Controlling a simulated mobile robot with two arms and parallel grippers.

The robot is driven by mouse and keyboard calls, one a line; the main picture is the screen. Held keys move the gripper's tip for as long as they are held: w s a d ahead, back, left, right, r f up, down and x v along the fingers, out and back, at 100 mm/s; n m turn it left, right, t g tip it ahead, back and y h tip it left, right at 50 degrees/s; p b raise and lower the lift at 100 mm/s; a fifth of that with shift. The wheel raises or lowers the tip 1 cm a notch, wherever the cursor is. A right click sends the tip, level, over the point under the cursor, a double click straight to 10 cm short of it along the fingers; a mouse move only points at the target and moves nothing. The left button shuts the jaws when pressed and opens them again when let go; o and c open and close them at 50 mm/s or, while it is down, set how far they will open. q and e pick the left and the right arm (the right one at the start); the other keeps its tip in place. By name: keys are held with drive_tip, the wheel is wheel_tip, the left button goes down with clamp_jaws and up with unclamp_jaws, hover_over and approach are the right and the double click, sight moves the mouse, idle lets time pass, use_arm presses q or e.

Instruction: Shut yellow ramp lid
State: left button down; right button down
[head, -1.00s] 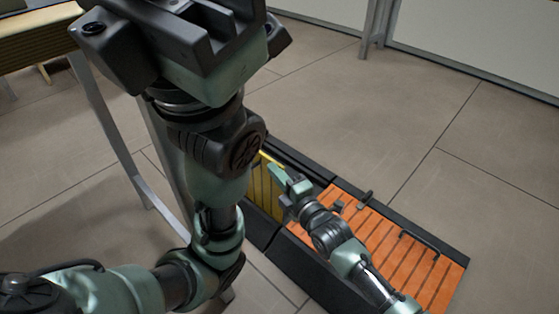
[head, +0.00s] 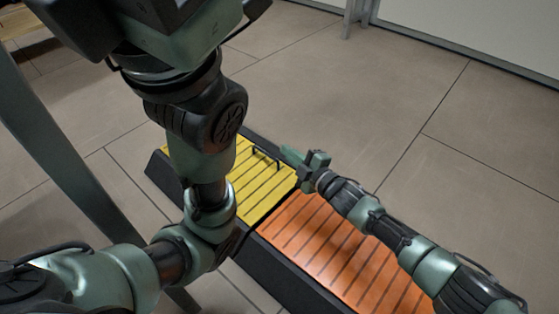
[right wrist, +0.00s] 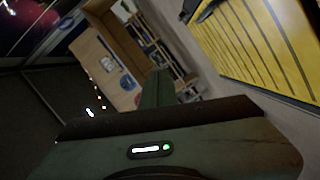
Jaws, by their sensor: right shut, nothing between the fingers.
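The yellow ramp lid (head: 258,190), with dark stripes and a black handle (head: 265,156), lies flat beside the orange lid and looks about level with it. My left arm hides part of its left side. My right gripper (head: 288,155) is shut and empty, at the lid's far right edge close to the handle; I cannot tell whether it touches. In the right wrist view, the yellow lid (right wrist: 265,45) fills the upper right and the shut fingers (right wrist: 158,90) are apart from it in the picture. My left arm's end is at the top of the head view, its fingertips cut off.
The orange lid (head: 325,245) adjoins the yellow lid on the right, in a black ramp frame (head: 283,270). Tiled floor (head: 330,80) around the ramp is clear. A grey metal leg (head: 50,150) stands at left. A pale wall (head: 480,30) is at the back.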

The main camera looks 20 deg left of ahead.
drive_tip(key=w+d+f+b, duration=0.2)
drive_tip(key=w+f+b, duration=0.2)
drive_tip(key=f+b, duration=0.2)
drive_tip(key=shift+w+f+m+b, duration=0.25)
drive_tip(key=shift+f+m+b, duration=0.15)
drive_tip(key=shift+r, duration=0.15)
